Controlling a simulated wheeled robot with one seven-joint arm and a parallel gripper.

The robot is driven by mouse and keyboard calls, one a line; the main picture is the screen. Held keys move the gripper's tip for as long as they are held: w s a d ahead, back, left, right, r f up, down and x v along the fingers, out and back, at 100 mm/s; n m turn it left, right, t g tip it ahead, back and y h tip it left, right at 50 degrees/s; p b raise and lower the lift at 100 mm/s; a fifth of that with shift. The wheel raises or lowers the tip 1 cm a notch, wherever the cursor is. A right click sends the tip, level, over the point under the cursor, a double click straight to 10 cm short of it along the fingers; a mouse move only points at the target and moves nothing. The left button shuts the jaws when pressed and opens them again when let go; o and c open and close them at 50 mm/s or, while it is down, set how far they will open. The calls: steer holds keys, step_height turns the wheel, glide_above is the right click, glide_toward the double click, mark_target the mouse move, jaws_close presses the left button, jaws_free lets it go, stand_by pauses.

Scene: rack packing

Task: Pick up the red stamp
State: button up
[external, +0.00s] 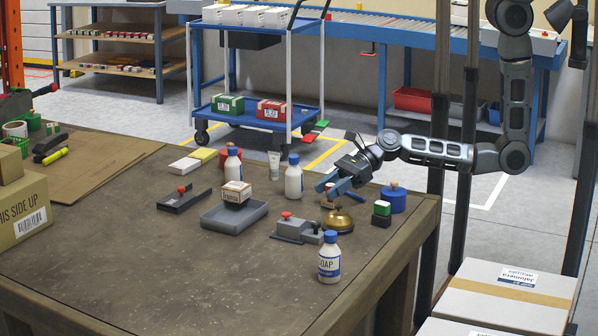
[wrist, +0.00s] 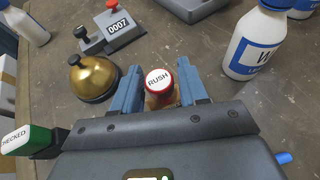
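The red stamp (wrist: 158,80), with a round white top reading RUSH and a tan base below, stands on the workbench. My gripper (wrist: 159,67) is open, with one blue finger on each side of the stamp. Narrow gaps seem to show between the fingers and the stamp. In the external view my gripper (external: 336,186) is low over the right part of the bench, and a little red of the stamp (external: 329,187) shows by the fingers.
A white bottle (wrist: 256,45) stands to the right. A numbering stamper (wrist: 108,30) and a grey tray (external: 235,216) lie beyond.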

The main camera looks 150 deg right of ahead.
steer(key=c, duration=0.7)
steer(key=shift+c, duration=0.2)
